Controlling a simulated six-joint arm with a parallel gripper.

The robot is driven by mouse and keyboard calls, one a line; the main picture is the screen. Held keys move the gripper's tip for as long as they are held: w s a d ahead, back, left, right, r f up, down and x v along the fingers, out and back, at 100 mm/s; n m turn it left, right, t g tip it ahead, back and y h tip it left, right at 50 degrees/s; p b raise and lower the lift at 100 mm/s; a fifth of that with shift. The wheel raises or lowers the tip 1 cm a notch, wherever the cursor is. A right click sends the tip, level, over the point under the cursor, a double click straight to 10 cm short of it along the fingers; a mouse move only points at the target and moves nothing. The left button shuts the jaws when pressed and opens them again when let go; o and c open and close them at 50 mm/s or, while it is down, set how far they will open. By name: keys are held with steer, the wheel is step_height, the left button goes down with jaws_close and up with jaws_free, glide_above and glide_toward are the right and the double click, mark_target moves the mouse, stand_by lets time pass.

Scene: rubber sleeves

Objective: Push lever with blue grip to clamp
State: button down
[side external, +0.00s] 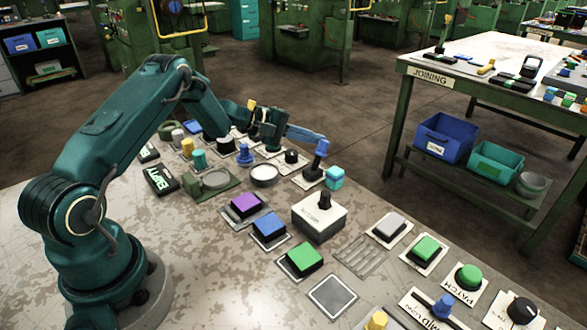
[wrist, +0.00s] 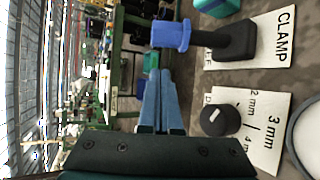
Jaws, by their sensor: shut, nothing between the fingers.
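The lever has a blue grip (side external: 321,148) on a black stem and base (side external: 313,172), among the panel controls. In the wrist view the blue grip (wrist: 171,36) points left from its black base (wrist: 237,42), beside a white plate reading CLAMP (wrist: 285,35). The lever stands roughly upright in the side view. My gripper (side external: 323,138) is shut and empty, with its blue fingers reaching toward the grip's upper end. In the wrist view my fingertips (wrist: 158,72) lie just short of the grip. I cannot tell whether they touch it.
A cyan cube (side external: 335,178) stands right beside the lever base. A black dial knob (wrist: 220,120) on a millimetre-marked plate sits close to my fingers. A white box with a black knob (side external: 320,218) and coloured buttons stand nearer the camera.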

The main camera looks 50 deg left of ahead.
mark_target(320, 154)
steer(key=shift+x, duration=1)
steer(key=shift+s+d+r, duration=0.25)
steer(key=shift+s, duration=0.3)
steer(key=shift+s+d+r, duration=0.25)
steer(key=shift+s, duration=0.3)
steer(key=shift+s+d+r, duration=0.25)
steer(key=shift+s+r, duration=0.05)
steer(key=shift+s, duration=0.25)
